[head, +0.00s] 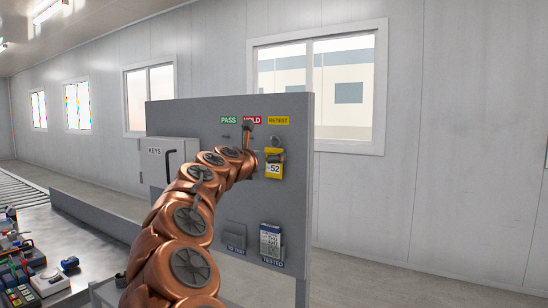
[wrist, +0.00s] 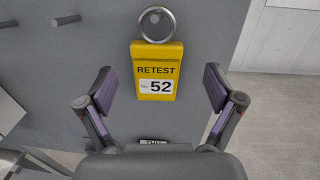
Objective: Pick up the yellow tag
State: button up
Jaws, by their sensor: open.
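The yellow tag (wrist: 158,70) reads RETEST 52 and hangs upright on the grey board below a round metal ring or peg (wrist: 157,24). In the head view the tag (head: 274,167) is on the board under the yellow RETEST label (head: 279,121), partly covered by my gripper. My gripper (wrist: 160,88) is open, with one finger on each side of the tag's lower part and visible gaps between. Nothing is between its pads except the tag's area in view; I cannot tell the depth left to the board.
The grey board (head: 180,118) also has PASS (head: 229,120) and HOLD (head: 252,120) labels. A TESTED holder with cards (head: 270,241) and another holder (head: 235,235) sit low on it. A KEYS cabinet (head: 156,172) stands left. A cluttered bench (head: 80,244) is at lower left.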

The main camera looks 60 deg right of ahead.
aim_at(274, 153)
jog(key=shift+w+d+r+p, duration=0.1)
jog(key=shift+d+r+p, duration=0.05)
jog(key=shift+d, duration=0.35)
jog(key=shift+d+r+p, duration=0.1)
jog(key=shift+d+p, duration=0.05)
jog(key=shift+d, duration=0.3)
jog(key=shift+w+d+f, duration=0.15)
jog(key=shift+w+d, duration=0.05)
jog(key=shift+d, duration=0.85)
jog(key=c, duration=1.2)
